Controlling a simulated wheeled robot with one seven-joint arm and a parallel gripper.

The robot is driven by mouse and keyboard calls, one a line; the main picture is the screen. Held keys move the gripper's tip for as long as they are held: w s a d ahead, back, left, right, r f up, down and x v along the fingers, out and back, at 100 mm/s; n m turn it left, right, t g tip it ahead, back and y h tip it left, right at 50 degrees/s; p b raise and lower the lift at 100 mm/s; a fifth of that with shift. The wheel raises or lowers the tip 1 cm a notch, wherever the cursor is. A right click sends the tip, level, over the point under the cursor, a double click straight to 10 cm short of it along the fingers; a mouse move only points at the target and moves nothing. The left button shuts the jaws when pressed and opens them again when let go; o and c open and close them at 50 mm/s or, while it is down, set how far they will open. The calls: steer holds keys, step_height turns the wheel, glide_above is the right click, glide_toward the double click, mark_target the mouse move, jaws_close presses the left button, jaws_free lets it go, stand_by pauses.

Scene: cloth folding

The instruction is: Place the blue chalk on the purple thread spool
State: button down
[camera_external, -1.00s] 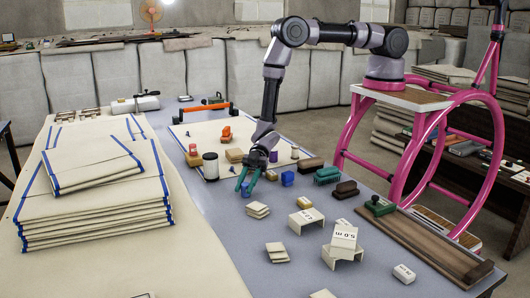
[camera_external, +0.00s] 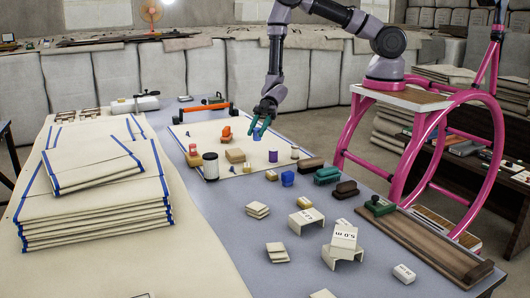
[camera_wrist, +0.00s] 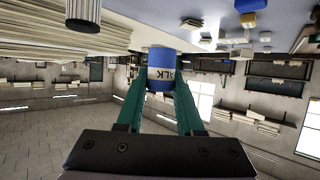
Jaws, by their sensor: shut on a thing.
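The blue chalk (camera_external: 257,135) is between the fingers of my gripper (camera_external: 263,116), held in the air above the cream cloth on the table. The purple thread spool (camera_external: 273,156) stands upright on the cream cloth, just below and to the right of the held chalk in the external view. The chalk and spool are apart.
Blue (camera_external: 288,178) and green (camera_external: 327,176) items lie nearer. Folded cloth stacks (camera_external: 95,225) fill the left.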

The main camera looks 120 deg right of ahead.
step_height(320, 180, up, 3)
glide_above(273, 149)
step_height(273, 149, down, 10)
steer(key=shift+s+d+r, duration=0.1)
steer(key=shift+d+r, duration=0.05)
steer(key=shift+r, duration=0.1)
steer(key=c, duration=0.5)
jaws_free()
steer(key=shift+f, duration=0.15)
steer(key=shift+c, duration=0.2)
